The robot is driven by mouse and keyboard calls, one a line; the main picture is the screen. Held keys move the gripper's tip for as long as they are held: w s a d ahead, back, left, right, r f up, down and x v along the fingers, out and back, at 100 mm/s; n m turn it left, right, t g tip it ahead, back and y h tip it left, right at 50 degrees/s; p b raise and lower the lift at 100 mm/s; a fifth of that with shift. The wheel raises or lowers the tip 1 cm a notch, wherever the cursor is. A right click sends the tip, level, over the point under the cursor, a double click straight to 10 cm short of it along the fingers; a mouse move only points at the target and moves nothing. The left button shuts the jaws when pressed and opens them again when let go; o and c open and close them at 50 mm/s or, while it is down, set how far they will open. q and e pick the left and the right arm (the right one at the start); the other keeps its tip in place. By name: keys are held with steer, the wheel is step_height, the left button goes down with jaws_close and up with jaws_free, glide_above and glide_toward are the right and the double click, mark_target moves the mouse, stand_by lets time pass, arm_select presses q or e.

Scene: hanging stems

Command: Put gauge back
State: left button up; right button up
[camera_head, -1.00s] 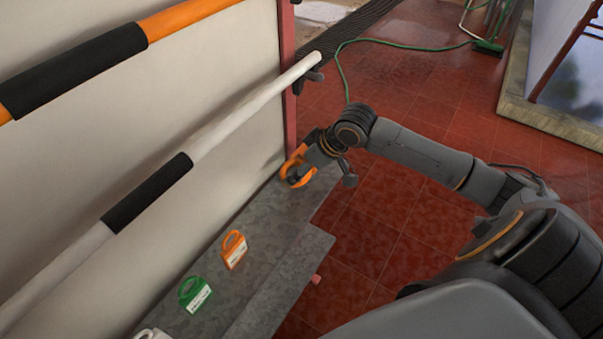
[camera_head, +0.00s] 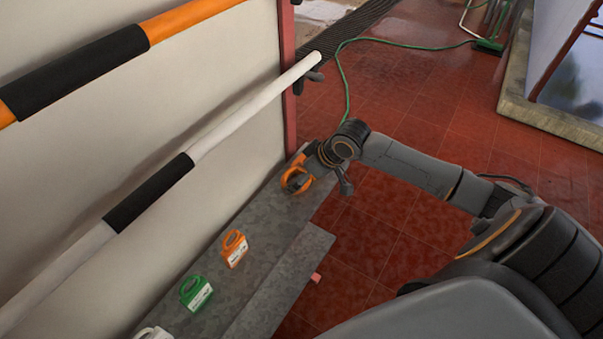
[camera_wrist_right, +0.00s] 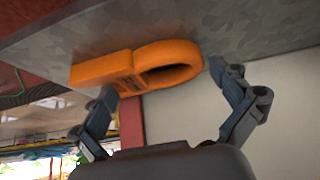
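An orange gauge (camera_head: 288,176) with a ring-shaped handle is at the far end of the grey shelf (camera_head: 262,222), by the wall. My right gripper (camera_head: 304,174) is around it. In the right wrist view, the gauge (camera_wrist_right: 134,66) is against or very close to the grey shelf surface (camera_wrist_right: 255,28); contact is not clear. The fingers of my right gripper (camera_wrist_right: 165,88) are spread wide, one overlapping the gauge's block end and the other just beyond its ring with a small gap. My left gripper is not in view.
On the nearer shelf stand another orange gauge (camera_head: 235,250), a green gauge (camera_head: 195,293) and a partly cut-off white item (camera_head: 152,333). A white pole (camera_head: 240,115) and an orange pole (camera_head: 185,18) run along the wall. Red tiled floor (camera_head: 415,250) is open to the right.

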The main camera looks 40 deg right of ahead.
steer(key=v, duration=1.2)
steer(key=shift+r, duration=0.2)
steer(key=shift+f, duration=0.1)
